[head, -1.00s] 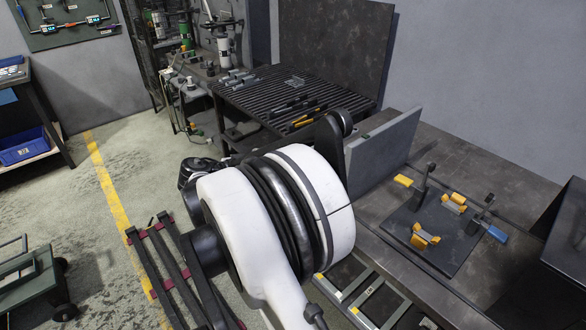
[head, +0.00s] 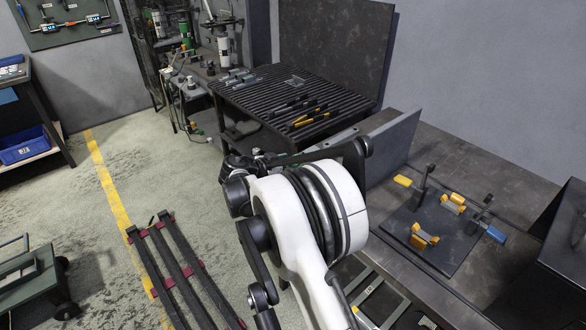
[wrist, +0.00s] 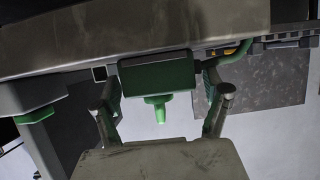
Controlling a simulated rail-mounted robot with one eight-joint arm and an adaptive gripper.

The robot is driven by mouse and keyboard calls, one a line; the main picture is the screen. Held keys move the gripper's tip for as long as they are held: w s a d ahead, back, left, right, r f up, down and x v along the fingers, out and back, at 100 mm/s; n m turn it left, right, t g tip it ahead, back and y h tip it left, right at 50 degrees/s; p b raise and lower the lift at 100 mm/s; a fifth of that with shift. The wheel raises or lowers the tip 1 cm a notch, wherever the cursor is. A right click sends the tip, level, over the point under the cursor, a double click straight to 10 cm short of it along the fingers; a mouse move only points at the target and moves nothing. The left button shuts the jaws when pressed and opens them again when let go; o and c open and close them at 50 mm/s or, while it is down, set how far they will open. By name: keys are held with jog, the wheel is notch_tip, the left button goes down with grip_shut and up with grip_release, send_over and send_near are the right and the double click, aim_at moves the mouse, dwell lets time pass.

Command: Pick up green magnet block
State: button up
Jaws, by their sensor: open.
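In the wrist view, a dark green block (wrist: 158,76) shows in the upper middle, with a lighter green nozzle-like part (wrist: 158,106) just below it in the picture. My gripper (wrist: 161,80) is open, with one finger on each side of the block in the picture. The fingertips look close to the block's sides; I cannot tell whether they touch it or how far beyond them it lies. In the head view, my arm covers the gripper area, and I cannot make out the block clearly.
A slatted table (head: 335,108) with tools stands behind my arm. An upright grey plate (head: 392,145) is close to the arm's right. A dark fixture board (head: 425,248) with yellow clamps lies on the right bench. Open floor (head: 150,190) lies left.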

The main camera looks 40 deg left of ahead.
jog(key=shift+c, duration=0.3)
jog(key=c, duration=1.7)
jog(key=shift+c, duration=0.7)
jog(key=shift+r, duration=0.15)
